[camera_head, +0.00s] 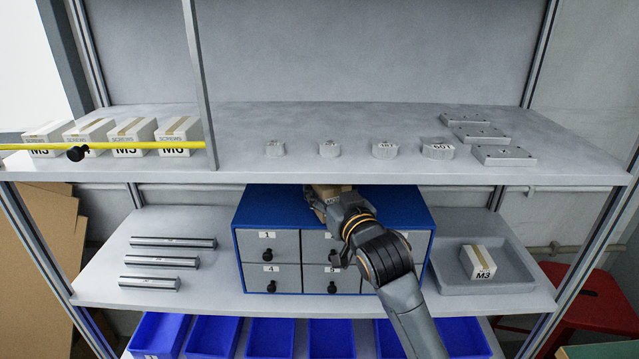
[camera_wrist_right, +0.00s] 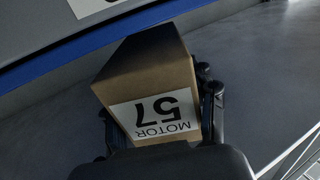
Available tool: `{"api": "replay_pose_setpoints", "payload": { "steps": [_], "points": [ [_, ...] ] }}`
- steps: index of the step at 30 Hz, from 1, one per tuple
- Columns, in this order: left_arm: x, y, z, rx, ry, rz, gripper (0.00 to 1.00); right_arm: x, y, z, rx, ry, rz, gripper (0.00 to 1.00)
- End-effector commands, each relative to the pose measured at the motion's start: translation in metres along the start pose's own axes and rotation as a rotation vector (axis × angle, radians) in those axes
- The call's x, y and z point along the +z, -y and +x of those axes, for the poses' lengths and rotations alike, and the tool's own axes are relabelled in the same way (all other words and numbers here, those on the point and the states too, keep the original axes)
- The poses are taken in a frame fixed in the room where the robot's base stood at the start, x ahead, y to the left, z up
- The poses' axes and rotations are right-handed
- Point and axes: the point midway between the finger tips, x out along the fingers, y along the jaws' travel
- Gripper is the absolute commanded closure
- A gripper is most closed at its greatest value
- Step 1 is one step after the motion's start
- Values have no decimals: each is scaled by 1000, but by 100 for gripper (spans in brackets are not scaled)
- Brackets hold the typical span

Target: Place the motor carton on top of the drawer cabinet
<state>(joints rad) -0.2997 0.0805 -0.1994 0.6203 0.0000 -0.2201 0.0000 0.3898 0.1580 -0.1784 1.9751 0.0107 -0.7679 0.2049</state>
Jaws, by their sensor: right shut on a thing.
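The motor carton is a brown box with a white label reading MOTOR 57, large in the right wrist view (camera_wrist_right: 150,75). My right gripper (camera_wrist_right: 160,115) is shut on it, with a dark finger on either side. In the head view only a small tan part of the carton (camera_head: 328,188) shows under the upper shelf's front edge, which hides the rest. The drawer cabinet (camera_head: 235,240) is blue with grey numbered drawers and stands on the middle shelf. My right gripper (camera_head: 322,204) is at the cabinet's top front. I cannot tell whether the carton touches the top. My left gripper is not in view.
The upper shelf (camera_head: 240,178) overhangs the cabinet closely. Metal bars (camera_head: 165,261) lie left of the cabinet. A grey tray (camera_head: 515,275) with an M3 carton (camera_head: 478,262) stands to the right. Blue bins (camera_head: 270,338) sit below. My right forearm crosses in front of the drawers.

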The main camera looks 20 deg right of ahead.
Motion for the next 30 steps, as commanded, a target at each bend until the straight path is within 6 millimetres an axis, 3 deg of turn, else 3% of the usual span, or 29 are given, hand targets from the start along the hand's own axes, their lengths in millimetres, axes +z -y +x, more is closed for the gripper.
{"api": "replay_pose_setpoints", "payload": {
  "steps": [5, 12, 16, 27, 28, 30],
  "points": [
    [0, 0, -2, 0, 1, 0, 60, -4, 0, 10, 0, -8, 0, 100],
    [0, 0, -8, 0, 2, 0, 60, -5, 0, 42, 0, -7, 0, 100],
    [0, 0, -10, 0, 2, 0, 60, 11, 0, 39, 0, -6, 0, 100],
    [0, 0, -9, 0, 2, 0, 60, 14, 0, 38, 0, -7, 0, 100],
    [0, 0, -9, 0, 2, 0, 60, 18, 0, 39, 0, 1, 0, 40],
    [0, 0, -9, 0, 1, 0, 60, 18, 0, 39, 0, 1, 0, 26]
  ]
}}
